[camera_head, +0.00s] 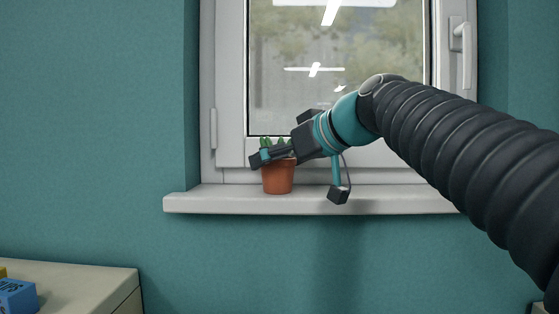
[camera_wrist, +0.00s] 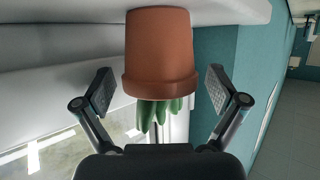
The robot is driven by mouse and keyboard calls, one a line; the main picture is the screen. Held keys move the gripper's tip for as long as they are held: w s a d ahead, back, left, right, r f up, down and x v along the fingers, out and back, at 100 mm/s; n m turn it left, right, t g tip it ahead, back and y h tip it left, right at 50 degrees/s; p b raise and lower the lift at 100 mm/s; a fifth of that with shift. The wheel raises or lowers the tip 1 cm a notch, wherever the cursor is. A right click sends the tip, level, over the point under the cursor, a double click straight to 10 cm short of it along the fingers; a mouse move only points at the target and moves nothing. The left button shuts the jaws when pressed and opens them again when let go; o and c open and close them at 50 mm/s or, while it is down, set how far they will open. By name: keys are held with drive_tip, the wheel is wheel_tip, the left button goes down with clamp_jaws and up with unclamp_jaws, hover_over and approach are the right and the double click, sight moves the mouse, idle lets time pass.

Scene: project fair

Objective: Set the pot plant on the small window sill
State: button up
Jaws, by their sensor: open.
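The pot plant, a terracotta pot (camera_head: 278,180) with a green plant, stands upright on the white window sill (camera_head: 222,200), left of the sill's middle. In the wrist view the pot (camera_wrist: 158,50) appears upside down, its base at the sill (camera_wrist: 225,10) and its green leaves (camera_wrist: 160,110) pointing down in the picture. My gripper (camera_head: 270,156) is at the pot's rim in the head view. In the wrist view my gripper (camera_wrist: 160,90) is open, one finger on each side of the rim, with gaps showing between fingers and pot.
The closed window (camera_head: 330,70) with its white frame rises behind the sill, with a handle (camera_head: 460,38) at right. A cabinet (camera_head: 90,285) with a blue box (camera_head: 18,297) stands at lower left. The sill is bare left of the pot.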

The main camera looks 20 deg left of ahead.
drive_tip(key=shift+r, duration=0.2)
drive_tip(key=v, duration=1.2)
drive_tip(key=s+d+f+m+h, duration=0.4)
drive_tip(key=d+f, duration=0.3)
drive_tip(key=f, duration=0.8)
drive_tip(key=s+d+f+m+g+h, duration=0.1)
drive_tip(key=s+d+f+m+h, duration=0.2)
drive_tip(key=f, duration=1.2)
drive_tip(key=s+d+f+m+h, duration=0.4)
drive_tip(key=s+d+f, duration=0.4)
drive_tip(key=d+f, duration=0.3)
wheel_tip(320, 180, down, 4)
drive_tip(key=shift+s+d+f+m+g+h, duration=0.1)
drive_tip(key=shift+s+d+m+g+h, duration=0.2)
drive_tip(key=shift+s+d, duration=0.1)
